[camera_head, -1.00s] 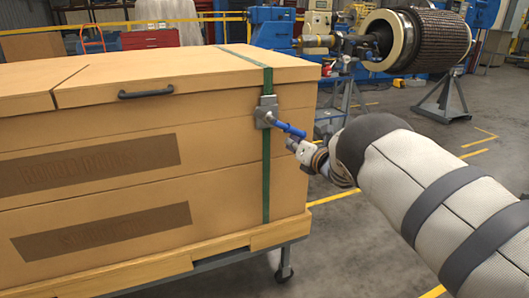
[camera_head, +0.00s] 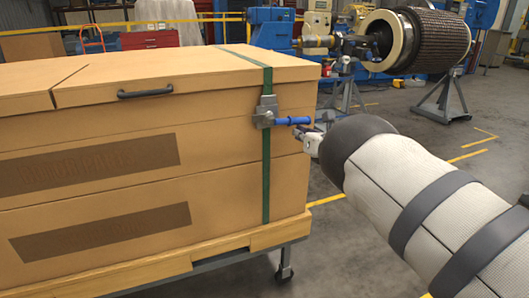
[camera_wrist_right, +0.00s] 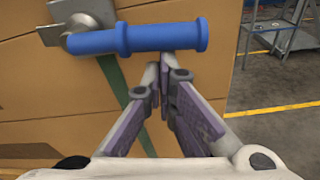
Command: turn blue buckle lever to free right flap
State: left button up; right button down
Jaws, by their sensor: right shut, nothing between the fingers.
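The blue buckle lever (camera_head: 293,121) sticks out to the right from the grey metal buckle (camera_head: 264,111) on the crate's front, nearly level. In the right wrist view the lever (camera_wrist_right: 150,37) lies across the top, its left end at the buckle (camera_wrist_right: 80,18). My right gripper (camera_head: 299,132) is just below the lever's outer end. In the wrist view its fingertips (camera_wrist_right: 165,60) are together and empty, close under the lever; I cannot tell whether they touch it. The right flap (camera_head: 190,72) lies flat and closed, with the green strap (camera_head: 267,180) over it. My left gripper is not in view.
The wooden crate (camera_head: 100,215) fills the left, on a wheeled cart (camera_head: 285,262). A dark handle (camera_head: 146,92) sits at the right flap's front edge. A rotor (camera_head: 435,40) on a stand (camera_head: 445,100) is behind at right. Floor right of the crate is open.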

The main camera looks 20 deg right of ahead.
dwell(0.3)
notch_tip(320, 180, down, 6)
jog(key=b, duration=0.3)
pick_arm(q)
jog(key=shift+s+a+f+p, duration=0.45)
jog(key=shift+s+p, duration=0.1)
jog(key=shift+p, duration=0.55)
pick_arm(e)
jog(key=s+r, duration=0.3)
jog(key=s, duration=0.6)
jog(key=shift+r, duration=0.25)
